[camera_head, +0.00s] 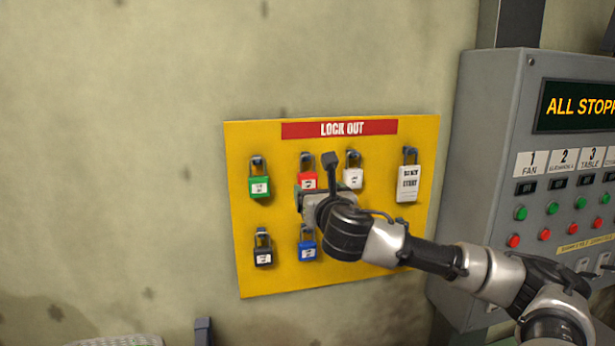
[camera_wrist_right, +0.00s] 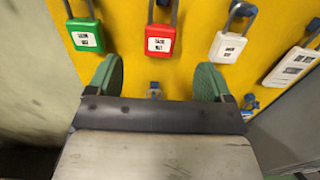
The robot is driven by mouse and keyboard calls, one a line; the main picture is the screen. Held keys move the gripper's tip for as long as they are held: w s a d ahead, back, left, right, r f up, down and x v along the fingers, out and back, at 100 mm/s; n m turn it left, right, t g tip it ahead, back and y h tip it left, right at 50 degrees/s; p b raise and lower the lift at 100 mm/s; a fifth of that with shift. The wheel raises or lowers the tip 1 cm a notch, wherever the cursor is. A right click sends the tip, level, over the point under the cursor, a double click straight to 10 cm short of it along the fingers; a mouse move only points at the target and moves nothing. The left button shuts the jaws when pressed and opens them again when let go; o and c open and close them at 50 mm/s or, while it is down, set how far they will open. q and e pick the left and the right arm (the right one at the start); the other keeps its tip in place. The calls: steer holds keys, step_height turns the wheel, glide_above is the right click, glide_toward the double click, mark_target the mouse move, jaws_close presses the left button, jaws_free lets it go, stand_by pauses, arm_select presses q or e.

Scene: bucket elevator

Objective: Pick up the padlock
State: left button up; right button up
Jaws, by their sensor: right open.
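Several padlocks hang on a yellow lock-out board (camera_head: 340,275). In the top row are a green padlock (camera_head: 259,187), a red padlock (camera_head: 307,180) and a white padlock (camera_head: 352,178). A black padlock (camera_head: 263,254) and a blue padlock (camera_head: 307,248) hang below. My right gripper (camera_head: 314,189) is in front of the board, just below the red padlock and partly covering it. In the right wrist view its two green-padded fingers (camera_wrist_right: 159,80) are spread with nothing held. The red padlock (camera_wrist_right: 160,40) hangs beyond them, roughly centred between them. My left gripper is not in view.
A white tag (camera_head: 407,184) hangs at the board's right. A grey control cabinet (camera_head: 480,170) with buttons and an "ALL STOP" display (camera_head: 578,108) stands to the right, close to my right arm. The wall left of the board is clear.

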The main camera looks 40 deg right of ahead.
mark_target(308, 177)
steer(key=p+x, duration=0.1)
steer(key=x, duration=0.3)
steer(key=p+x, duration=0.1)
steer(key=x, duration=0.1)
steer(key=p+x, duration=0.2)
steer(key=shift+w+d+r, duration=0.2)
steer(key=shift+w+d+f, duration=0.15)
steer(key=shift+w+f, duration=0.05)
steer(key=shift+w, duration=0.2)
steer(key=shift+s, duration=0.15)
steer(key=c, duration=1)
